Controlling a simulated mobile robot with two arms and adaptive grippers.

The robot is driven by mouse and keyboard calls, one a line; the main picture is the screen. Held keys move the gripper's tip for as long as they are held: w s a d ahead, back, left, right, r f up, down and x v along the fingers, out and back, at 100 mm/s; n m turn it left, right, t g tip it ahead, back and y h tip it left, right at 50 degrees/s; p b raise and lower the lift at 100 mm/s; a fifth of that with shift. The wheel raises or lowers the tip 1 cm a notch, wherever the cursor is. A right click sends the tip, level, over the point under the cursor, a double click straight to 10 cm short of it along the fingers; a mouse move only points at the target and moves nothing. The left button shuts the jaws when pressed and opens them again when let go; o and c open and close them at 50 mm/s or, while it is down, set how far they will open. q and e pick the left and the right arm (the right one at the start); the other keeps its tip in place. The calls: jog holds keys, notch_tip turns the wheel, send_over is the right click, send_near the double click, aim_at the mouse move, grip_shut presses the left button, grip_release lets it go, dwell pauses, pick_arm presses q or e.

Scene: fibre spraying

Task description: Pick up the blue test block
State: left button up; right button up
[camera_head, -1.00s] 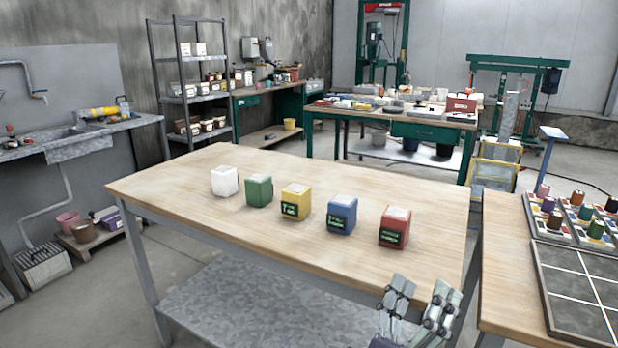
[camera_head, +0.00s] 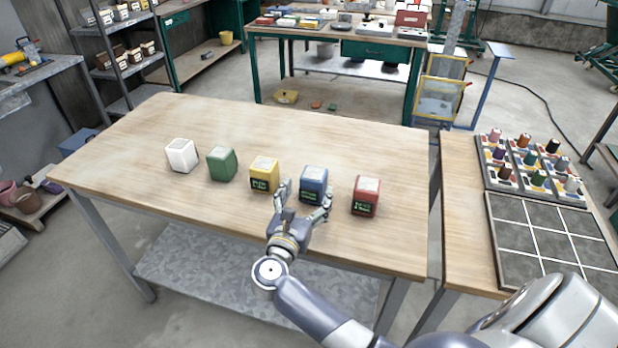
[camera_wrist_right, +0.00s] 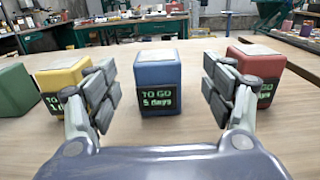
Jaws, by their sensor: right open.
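The blue test block (camera_head: 313,181) stands upright on the wooden table (camera_head: 150,130), between the yellow block (camera_head: 264,175) and the red block (camera_head: 365,196). My right gripper (camera_head: 304,202) is open in front of the blue block, its fingers spread to either side. In the right wrist view the blue block (camera_wrist_right: 159,82) stands centred between and beyond the open fingers (camera_wrist_right: 160,92), with a gap on each side. Its dark label reads "TO GO 5 days". My left gripper is not in view.
A green block (camera_head: 222,163) and a white block (camera_head: 181,155) stand farther left in the row. A side table (camera_head: 455,180) at right carries a rack of coloured spools (camera_head: 530,165) and a dark gridded panel (camera_head: 550,240). The table behind the row is clear.

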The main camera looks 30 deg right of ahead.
aim_at(314, 173)
jog(key=x, duration=0.3)
jog(key=shift+w+d+r+p, duration=0.15)
jog(key=shift+w+p, duration=0.1)
jog(key=shift+p, duration=0.25)
jog(key=p+x, duration=0.1)
jog(key=x, duration=0.3)
jog(key=shift+w+p, duration=0.2)
jog(key=shift+p, duration=0.2)
jog(key=c, duration=1.6)
